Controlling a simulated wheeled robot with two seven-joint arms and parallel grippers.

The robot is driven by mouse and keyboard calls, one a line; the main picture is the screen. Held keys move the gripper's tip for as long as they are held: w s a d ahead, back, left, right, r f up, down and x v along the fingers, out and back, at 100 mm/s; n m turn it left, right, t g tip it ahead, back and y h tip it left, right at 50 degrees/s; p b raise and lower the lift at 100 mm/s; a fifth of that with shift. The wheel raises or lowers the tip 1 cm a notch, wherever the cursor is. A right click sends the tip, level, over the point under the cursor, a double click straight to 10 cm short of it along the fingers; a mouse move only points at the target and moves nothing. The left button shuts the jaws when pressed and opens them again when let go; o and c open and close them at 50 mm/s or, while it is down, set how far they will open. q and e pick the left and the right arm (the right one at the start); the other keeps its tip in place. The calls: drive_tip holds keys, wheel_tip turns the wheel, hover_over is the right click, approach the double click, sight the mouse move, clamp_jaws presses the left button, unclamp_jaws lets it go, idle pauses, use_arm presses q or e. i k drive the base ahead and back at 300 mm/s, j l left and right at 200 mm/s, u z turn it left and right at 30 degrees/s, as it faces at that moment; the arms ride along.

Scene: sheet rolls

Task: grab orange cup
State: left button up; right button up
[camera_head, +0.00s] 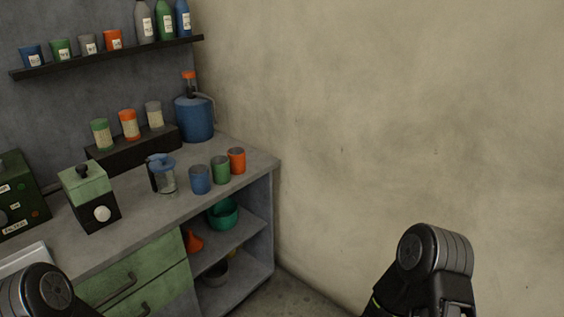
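An orange cup (237,161) stands upright on the grey counter (150,215), near its right end by the wall. It is the rightmost in a short row, beside a green cup (221,170) and a blue cup (200,180). Another orange cup (113,39) with a white label stands on the dark wall shelf (120,58) at upper left. Parts of my arms show at the bottom left and bottom right corners, well apart from the cups. The fingers of both grippers are outside the view.
A glass jug with a blue lid (164,174) stands left of the cups. A blue canister (194,118) and a dark riser (133,149) with several labelled containers stand behind. A green grinder-like box (90,197) is further left. The counter's front edge near the cups is clear.

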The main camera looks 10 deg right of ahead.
sight(237, 161)
drive_tip(key=i+z, duration=0.35)
drive_tip(key=i, duration=0.15)
drive_tip(key=i+j+z, duration=0.15)
drive_tip(key=i+z, duration=0.25)
drive_tip(key=i+j+z, duration=0.35)
drive_tip(key=i, duration=0.2)
